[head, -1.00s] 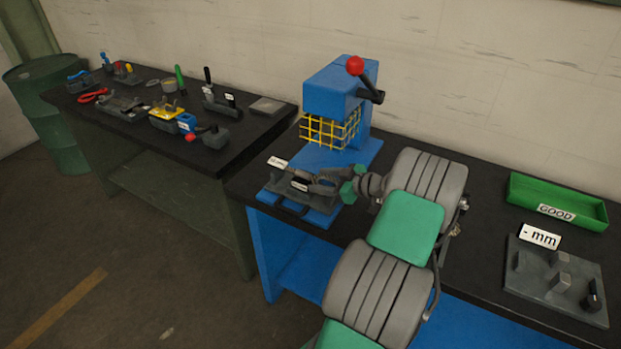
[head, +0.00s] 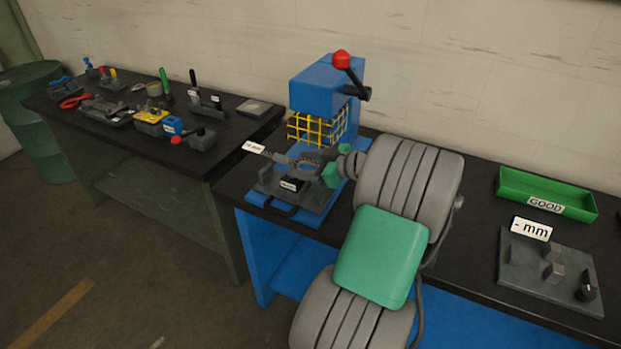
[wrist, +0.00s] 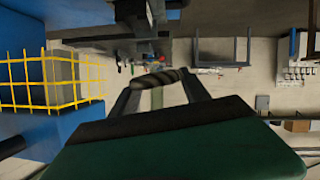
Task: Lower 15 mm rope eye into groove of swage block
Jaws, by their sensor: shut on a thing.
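The rope eye (wrist: 158,78) shows in the wrist view as a dark grey twisted piece across my fingertips. In the head view its white tag (head: 253,147), apparently reading 15 mm, sticks out to the left of my gripper (head: 296,163). My gripper is shut on the rope eye and holds it above the swage block (head: 315,198). The block is dark grey, on the blue base of the press, with a small label on its front. A gap shows between rope eye and block. The groove is hard to make out, partly hidden by gripper and rope.
The blue press (head: 322,92), with a red-knobbed lever and yellow mesh guard (head: 318,128), stands just behind the block. A green GOOD tray (head: 545,195) and a grey gauge plate (head: 545,270) are at right. A tool bench (head: 235,130) stands at left.

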